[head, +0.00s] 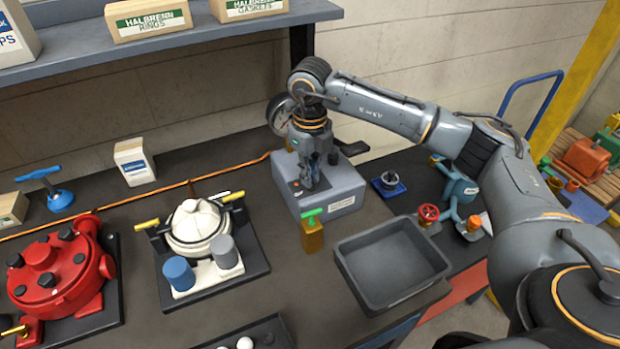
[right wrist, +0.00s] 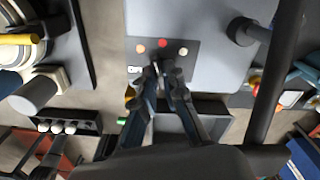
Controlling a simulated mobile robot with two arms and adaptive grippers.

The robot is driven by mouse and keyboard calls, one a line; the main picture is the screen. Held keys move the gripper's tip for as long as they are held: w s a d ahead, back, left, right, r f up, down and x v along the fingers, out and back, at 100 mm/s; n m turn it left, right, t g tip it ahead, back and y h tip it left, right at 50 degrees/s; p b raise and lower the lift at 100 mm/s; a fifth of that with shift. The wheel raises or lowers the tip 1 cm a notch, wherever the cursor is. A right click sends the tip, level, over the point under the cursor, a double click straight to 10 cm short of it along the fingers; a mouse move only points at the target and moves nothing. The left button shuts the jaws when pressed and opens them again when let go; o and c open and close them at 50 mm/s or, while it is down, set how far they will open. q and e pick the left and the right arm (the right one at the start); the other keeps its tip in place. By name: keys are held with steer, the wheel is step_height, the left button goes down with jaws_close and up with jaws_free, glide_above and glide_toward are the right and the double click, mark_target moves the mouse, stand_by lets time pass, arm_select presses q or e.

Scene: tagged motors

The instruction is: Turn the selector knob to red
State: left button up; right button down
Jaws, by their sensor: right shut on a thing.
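The selector knob sits on a dark plate (right wrist: 138,70) on top of a grey box (head: 345,190). My left gripper is not in view.
A grey tray (head: 392,297) and a yellow block with a green handle (head: 312,236) stand in front of the box. A white motor (head: 199,228) and a red motor (head: 62,272) stand to the left. A blue dish (head: 388,189) lies to the right.

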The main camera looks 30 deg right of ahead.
steer(key=shift+m+b, duration=0.7)
steer(key=shift+m, duration=1.3)
steer(key=shift+r, duration=0.1)
steer(key=c, duration=1.4)
jaws_free()
step_height(320, 180, up, 12)
steer(key=shift+f, duration=0.1)
